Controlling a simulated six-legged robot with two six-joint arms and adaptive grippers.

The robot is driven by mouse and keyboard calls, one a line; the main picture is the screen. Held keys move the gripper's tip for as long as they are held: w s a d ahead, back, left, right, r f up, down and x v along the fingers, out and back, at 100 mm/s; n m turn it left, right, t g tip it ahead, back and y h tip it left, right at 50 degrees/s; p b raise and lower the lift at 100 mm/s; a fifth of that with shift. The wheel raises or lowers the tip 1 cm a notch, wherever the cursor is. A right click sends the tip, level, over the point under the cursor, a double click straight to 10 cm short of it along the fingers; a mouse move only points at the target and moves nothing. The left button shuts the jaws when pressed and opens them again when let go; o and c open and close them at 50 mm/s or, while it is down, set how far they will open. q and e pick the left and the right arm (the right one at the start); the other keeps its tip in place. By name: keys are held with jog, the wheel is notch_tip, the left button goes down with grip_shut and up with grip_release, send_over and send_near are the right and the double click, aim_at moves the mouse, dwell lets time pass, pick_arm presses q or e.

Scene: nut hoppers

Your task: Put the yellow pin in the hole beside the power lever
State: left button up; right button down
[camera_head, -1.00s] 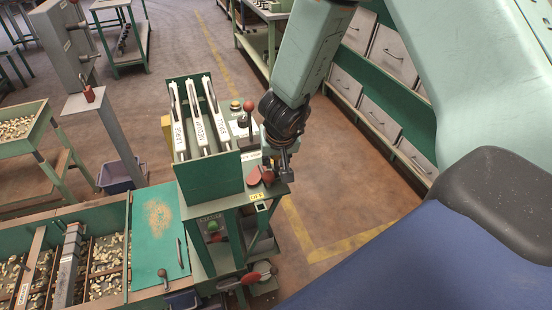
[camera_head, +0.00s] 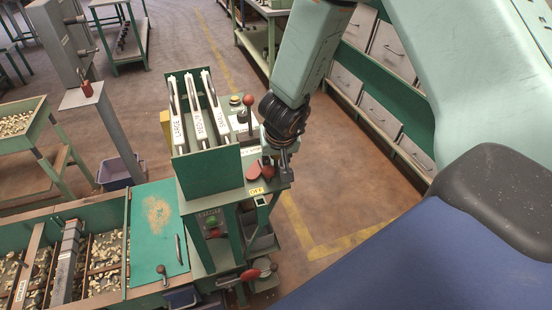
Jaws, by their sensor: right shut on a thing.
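My right gripper (camera_head: 285,166) comes down over the right end of the green bench top, close to a dark red knob (camera_head: 268,176) and a flat red piece (camera_head: 253,173). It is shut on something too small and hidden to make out. I cannot make out the yellow pin or its hole. A yellow OFF label (camera_head: 257,190) is on the front edge below the knob; I cannot tell whether this knob is the power lever. Another lever with a red ball (camera_head: 249,100) stands behind. My left gripper is not in view.
A green hopper box (camera_head: 212,173) with white labelled bars stands left of the gripper. A green START button (camera_head: 212,221) and a red-handled lever (camera_head: 250,274) are below. Trays of nuts lie at left. Grey drawers (camera_head: 380,118) line the right. The floor (camera_head: 335,185) between is clear.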

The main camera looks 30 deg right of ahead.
jog(key=c, duration=1)
grip_release()
jog(key=v, duration=1.2)
